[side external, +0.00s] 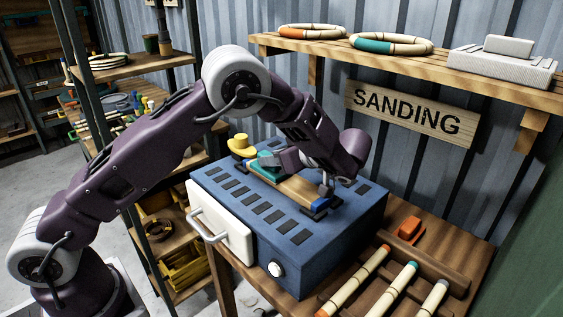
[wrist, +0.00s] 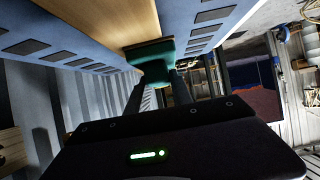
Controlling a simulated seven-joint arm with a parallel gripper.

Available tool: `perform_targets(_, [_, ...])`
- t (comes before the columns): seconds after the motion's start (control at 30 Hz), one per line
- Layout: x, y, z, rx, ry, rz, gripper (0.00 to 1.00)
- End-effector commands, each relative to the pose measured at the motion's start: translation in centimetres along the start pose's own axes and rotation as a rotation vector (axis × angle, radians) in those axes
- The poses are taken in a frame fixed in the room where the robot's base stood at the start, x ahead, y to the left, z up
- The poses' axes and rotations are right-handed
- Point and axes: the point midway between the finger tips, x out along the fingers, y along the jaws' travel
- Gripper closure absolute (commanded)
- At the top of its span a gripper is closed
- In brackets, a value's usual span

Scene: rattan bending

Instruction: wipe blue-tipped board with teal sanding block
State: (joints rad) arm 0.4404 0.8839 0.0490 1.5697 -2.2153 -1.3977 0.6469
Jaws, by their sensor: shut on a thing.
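The board (side external: 298,188) is a flat tan strip lying on top of a blue vented box, with blue showing at its ends. The teal sanding block (side external: 264,164) is at the board's far-left end, partly hidden by my gripper (side external: 277,161). In the wrist view, my gripper (wrist: 158,80) has its two dark fingers on either side of the teal block (wrist: 152,50) and is shut on it. The block lies against the tan board (wrist: 98,28) there; whether it presses on it is hard to tell.
The blue box (side external: 330,240) has a white front door with a handle and a knob. A yellow rounded piece (side external: 241,146) stands behind the block. Striped rods (side external: 398,284) and an orange block (side external: 411,229) lie at right. A wooden shelf (side external: 480,78) with rings hangs above.

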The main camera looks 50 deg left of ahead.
Motion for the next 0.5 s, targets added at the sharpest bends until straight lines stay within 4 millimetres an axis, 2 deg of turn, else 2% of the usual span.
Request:
perform_targets(0.2, [1.5,0.0,-1.0,-0.001,-0.001,-0.001,1.00])
perform_targets(0.27, [1.2,0.0,-1.4,-0.003,-0.002,0.001,1.00])
perform_targets(0.33, [0.4,0.0,-2.8,-0.004,-0.003,0.001,1.00])
perform_targets(0.5, [-0.3,0.0,-4.1,-0.002,-0.001,0.000,1.00])
